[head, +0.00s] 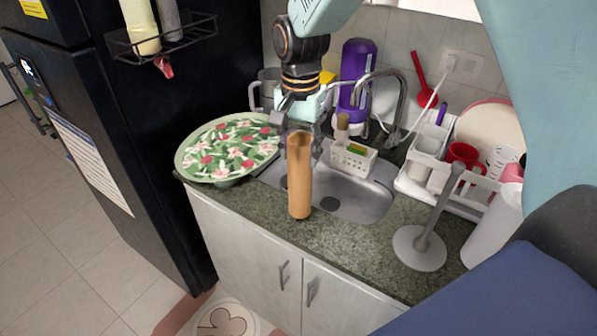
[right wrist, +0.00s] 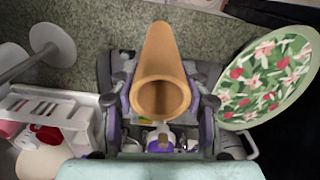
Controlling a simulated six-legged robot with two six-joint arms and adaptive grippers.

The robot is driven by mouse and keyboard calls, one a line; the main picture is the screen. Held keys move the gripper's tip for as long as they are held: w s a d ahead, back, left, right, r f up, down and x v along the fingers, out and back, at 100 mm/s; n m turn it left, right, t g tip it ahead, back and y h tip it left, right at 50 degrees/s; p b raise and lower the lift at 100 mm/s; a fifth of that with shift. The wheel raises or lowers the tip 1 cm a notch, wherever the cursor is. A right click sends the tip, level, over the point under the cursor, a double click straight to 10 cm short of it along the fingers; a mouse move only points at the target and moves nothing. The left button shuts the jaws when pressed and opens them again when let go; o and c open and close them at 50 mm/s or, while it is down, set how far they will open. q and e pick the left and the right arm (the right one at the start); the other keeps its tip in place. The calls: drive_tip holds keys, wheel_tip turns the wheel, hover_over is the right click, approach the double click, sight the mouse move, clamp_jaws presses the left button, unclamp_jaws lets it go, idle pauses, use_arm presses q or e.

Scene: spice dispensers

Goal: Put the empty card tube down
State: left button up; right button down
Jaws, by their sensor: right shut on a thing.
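The card tube (head: 299,178) is a plain brown, hollow cylinder held roughly upright over the front of the counter by the sink. My right gripper (head: 300,143) comes down from above and is shut on the tube's upper part. In the right wrist view the tube (right wrist: 163,62) sits between both fingers of the gripper (right wrist: 162,105), its open end facing the camera. Whether its lower end touches the granite counter (head: 255,220) I cannot tell. My left gripper is not in view.
A floral round tray (head: 230,148) lies left of the sink (head: 350,190). A grey paper-towel stand (head: 420,247) is on the counter at right, near a white roll (head: 492,228). A white dish rack (head: 440,190) with a red mug (head: 464,155) stands behind. Bare granite lies between tube and stand.

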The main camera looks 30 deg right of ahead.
drive_tip(key=f, duration=0.5)
drive_tip(key=shift+w+d, duration=0.25)
drive_tip(key=c, duration=1)
unclamp_jaws()
drive_tip(key=shift+w+d, duration=0.1)
drive_tip(key=shift+d, duration=0.05)
drive_tip(key=o, duration=0.3)
drive_tip(key=shift+s, duration=0.2)
drive_tip(key=shift+o, duration=0.3)
drive_tip(key=shift+s+a+r, duration=0.15)
drive_tip(key=shift+a+r, duration=0.05)
drive_tip(key=shift+a, duration=0.1)
wheel_tip(320, 180, up, 12)
